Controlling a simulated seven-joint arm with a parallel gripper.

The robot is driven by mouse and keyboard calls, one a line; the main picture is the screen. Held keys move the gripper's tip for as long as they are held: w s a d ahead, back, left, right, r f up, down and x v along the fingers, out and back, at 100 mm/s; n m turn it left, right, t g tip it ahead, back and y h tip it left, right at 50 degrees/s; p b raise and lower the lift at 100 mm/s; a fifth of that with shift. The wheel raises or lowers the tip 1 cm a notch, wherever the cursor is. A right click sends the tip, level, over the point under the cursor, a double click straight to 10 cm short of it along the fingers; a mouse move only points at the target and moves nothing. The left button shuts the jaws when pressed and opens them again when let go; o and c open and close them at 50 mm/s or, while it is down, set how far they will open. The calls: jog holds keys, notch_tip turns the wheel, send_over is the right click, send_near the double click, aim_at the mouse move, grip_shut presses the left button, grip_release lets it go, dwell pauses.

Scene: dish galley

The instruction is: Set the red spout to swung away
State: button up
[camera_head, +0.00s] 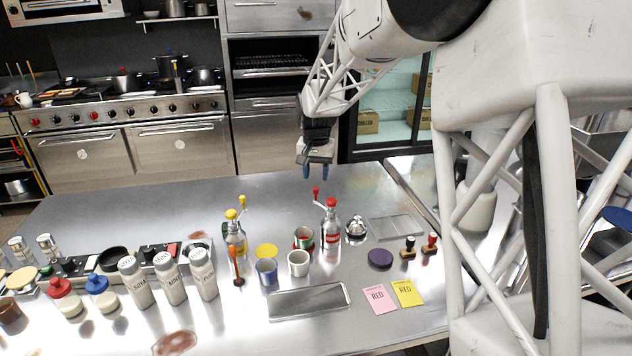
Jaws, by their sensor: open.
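A silver bottle (331,238) with a red label stands upright on the steel counter. It has a red cap, and its red spout (316,191) reaches up and to the left. I cannot tell from this view which setting the spout is in. My gripper (329,173) points down above the bottle in the picture, with its blue fingertips apart and nothing between them. It appears clear of the spout, but the depth between them is hard to judge.
A similar bottle with a yellow spout (242,199) stands to the left. Cups (298,263), a service bell (356,228), stamps (429,244) and a tray (309,301) surround the red-spouted bottle. The counter (150,205) behind is mostly bare.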

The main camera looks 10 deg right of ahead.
jog(key=shift+r, duration=1.55)
jog(key=s+r+n+t, duration=0.1)
jog(key=s+r, duration=0.2)
jog(key=s, duration=0.8)
jog(key=s+r+n, duration=0.1)
jog(key=s+r, duration=0.3)
jog(key=s, duration=0.8)
jog(key=s+f+n, duration=0.1)
jog(key=s+f, duration=0.1)
jog(key=s, duration=0.9)
jog(key=s+f+n+t, duration=0.1)
jog(key=s+f, duration=0.1)
jog(key=s, duration=0.9)
jog(key=shift+s+d+f+t, duration=0.2)
jog(key=shift+s+d+t, duration=0.1)
jog(key=shift+d, duration=0.1)
